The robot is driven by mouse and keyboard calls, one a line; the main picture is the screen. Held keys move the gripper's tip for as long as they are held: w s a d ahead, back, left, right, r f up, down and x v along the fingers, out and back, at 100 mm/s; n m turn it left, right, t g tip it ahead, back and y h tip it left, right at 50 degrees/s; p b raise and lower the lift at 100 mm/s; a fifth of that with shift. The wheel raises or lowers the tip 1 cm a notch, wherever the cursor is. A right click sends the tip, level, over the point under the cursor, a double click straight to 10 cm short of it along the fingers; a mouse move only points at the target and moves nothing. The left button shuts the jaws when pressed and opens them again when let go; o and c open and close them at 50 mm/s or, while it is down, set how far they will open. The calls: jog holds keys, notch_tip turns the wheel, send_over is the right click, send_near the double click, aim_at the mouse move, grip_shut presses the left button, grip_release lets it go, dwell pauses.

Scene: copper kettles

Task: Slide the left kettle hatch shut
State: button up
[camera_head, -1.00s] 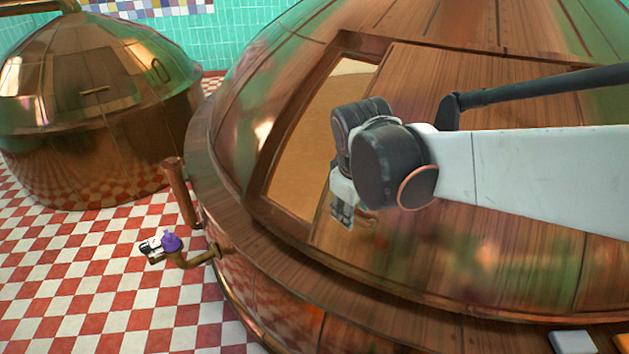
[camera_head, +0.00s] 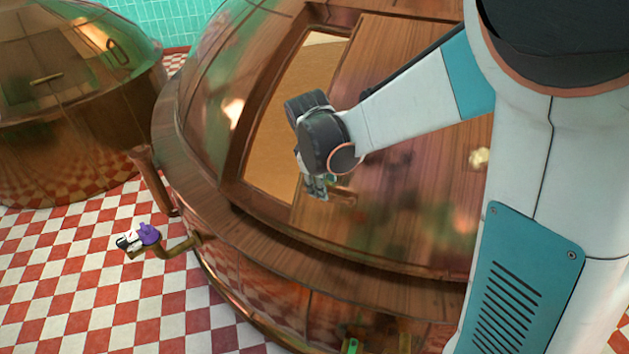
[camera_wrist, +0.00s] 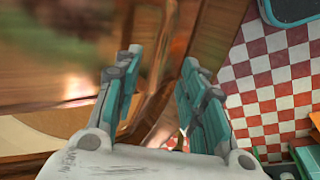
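The large copper kettle (camera_head: 222,120) fills the middle of the head view. Its hatch is partly open: a tan opening (camera_head: 292,105) shows at the left, and the brown sliding hatch panel (camera_head: 400,215) covers the right part. A small bronze handle (camera_head: 345,196) shows near the panel's lower left edge. My gripper (camera_head: 318,190) is at that edge, just left of the handle, pointing down. In the wrist view, my gripper's two fingers (camera_wrist: 160,62) stand apart, with a copper-brown strip visible behind the gap. I cannot tell whether they touch the handle.
A smaller copper kettle (camera_head: 70,110) stands at the left. Red and white checkered floor (camera_head: 60,290) is clear at front left. Green items (camera_head: 352,345) show at the bottom edge.

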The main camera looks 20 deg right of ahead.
jog(key=b+x, duration=0.1)
jog(key=x, duration=0.4)
jog(key=shift+f, duration=0.1)
grip_shut()
